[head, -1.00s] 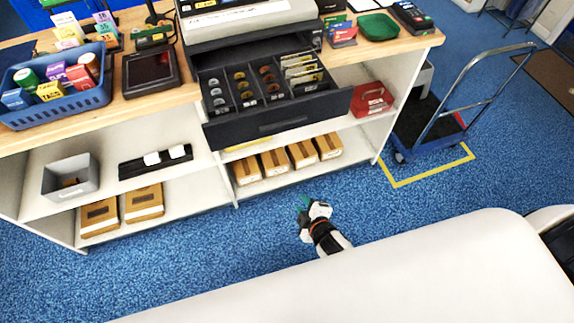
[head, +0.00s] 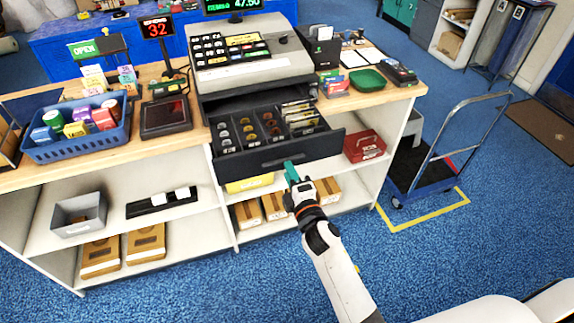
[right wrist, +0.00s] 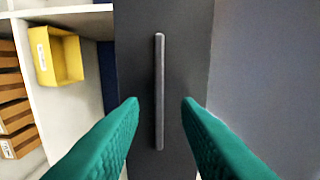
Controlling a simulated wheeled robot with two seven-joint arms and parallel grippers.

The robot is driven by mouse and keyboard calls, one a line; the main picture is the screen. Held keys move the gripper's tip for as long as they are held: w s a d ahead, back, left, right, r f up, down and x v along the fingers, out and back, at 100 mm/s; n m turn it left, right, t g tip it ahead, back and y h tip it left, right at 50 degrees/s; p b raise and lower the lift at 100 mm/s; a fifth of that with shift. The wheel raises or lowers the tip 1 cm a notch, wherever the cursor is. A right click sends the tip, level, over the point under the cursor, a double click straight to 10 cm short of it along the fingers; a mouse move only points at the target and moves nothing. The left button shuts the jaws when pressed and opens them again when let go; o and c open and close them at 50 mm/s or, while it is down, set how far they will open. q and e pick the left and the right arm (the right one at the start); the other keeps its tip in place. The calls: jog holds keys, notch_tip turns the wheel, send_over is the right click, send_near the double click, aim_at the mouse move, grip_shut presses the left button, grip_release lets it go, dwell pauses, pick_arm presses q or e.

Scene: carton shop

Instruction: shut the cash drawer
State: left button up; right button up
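The cash drawer (head: 238,165) is pulled out under the cash register (head: 240,62). Its tray of coins and notes shows from above. My right gripper (head: 291,172) is just in front of the drawer's front panel, right of its middle. In the right wrist view, the dark drawer front (right wrist: 134,60) fills the middle, with its long bar handle (right wrist: 159,70) running up the picture. The green fingers of my right gripper (right wrist: 160,102) are open, one on each side of the handle, with gaps to it. I cannot tell whether they touch the panel. My left gripper is not in view.
The drawer sticks out past the wooden counter (head: 160,147). Below it, shelves hold brown boxes (head: 247,213) and a yellow bin (right wrist: 42,50). A red box (head: 364,147) sits right of the drawer. A hand truck (head: 432,178) stands further right. Blue floor is clear in front.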

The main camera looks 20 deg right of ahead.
jog(key=w, duration=0.3)
jog(key=shift+c, duration=0.3)
grip_shut()
